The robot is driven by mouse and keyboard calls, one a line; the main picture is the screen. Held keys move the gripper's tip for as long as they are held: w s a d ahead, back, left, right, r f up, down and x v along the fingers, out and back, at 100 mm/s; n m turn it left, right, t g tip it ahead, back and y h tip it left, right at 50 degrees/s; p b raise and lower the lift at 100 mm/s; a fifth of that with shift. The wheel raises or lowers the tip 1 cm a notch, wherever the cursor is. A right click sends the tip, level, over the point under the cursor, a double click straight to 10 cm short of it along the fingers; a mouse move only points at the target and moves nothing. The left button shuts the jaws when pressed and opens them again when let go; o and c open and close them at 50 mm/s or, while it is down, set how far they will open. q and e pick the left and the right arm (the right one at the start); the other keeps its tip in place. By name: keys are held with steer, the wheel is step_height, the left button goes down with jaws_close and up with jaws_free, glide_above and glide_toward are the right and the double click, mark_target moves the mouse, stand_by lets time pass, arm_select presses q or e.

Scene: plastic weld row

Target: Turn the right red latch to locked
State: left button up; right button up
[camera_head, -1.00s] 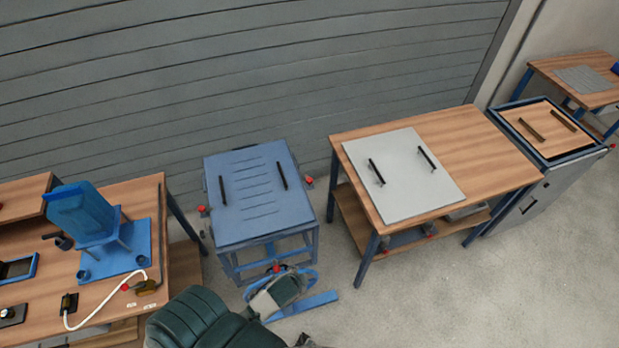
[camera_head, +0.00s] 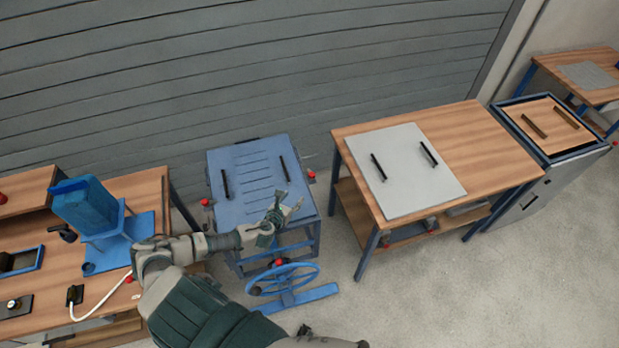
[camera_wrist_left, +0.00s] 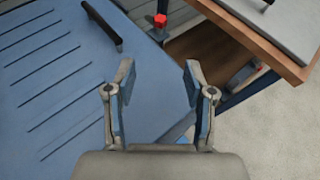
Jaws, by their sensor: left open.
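The right red latch (camera_head: 311,174) is a small red knob at the right edge of the blue slotted cabinet top (camera_head: 250,185). It also shows in the left wrist view (camera_wrist_left: 160,20), on a dark bracket beside the blue panel, beyond the fingertips. My left gripper (camera_head: 284,206) is over the front right part of the blue top, open and empty. In the left wrist view its two fingers (camera_wrist_left: 158,75) are spread apart, with the latch ahead of them. How far the latch is turned is too small to tell. My right gripper does not show.
Another red latch (camera_head: 206,202) is on the cabinet's left side. A blue handwheel (camera_head: 283,279) with a red knob stands in front. A wooden table (camera_head: 480,150) with a grey panel is close on the right. A workbench (camera_head: 135,195) with a blue device is on the left.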

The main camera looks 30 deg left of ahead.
mark_target(310, 176)
arm_select(q)
steer(key=shift+w+a, duration=0.2)
steer(key=shift+w, duration=0.05)
steer(key=b+x, duration=0.3)
steer(key=x, duration=1.4)
steer(key=shift+d, duration=0.1)
jaws_close()
